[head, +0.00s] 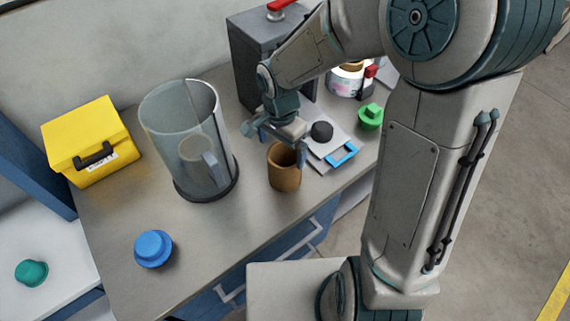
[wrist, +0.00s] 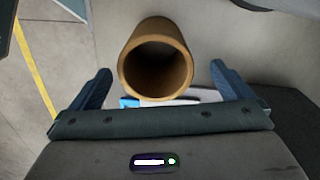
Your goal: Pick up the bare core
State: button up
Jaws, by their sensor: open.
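The bare core is a brown, hollow cardboard tube (head: 285,172) standing upright on the grey worktop in the head view, near its front edge. In the wrist view the core (wrist: 155,32) shows its open top, centred between the fingers and a little beyond them. My gripper (head: 276,139) is above the core, with its fingers spread and nothing held. In the wrist view the two blue-grey fingers of my gripper (wrist: 160,88) stand wide apart on either side of the core's rim. I cannot tell whether a finger touches it.
A clear cylinder (head: 164,103) with a mug-like shape inside stands left of the core. A grey machine (head: 243,62) stands behind. A flat device with a black knob (head: 321,131) and a green knob (head: 370,116) are right. A yellow box (head: 90,142) and blue knob (head: 153,249) lie left.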

aim_at(285, 158)
jog(key=shift+d+f+p, duration=0.25)
jog(key=shift+f, duration=1.2)
jog(key=shift+d+f+p, duration=0.2)
jog(key=shift+f, duration=1.2)
jog(key=c, duration=0.9)
jog(key=shift+w+r, duration=0.1)
jog(key=shift+r, duration=0.1)
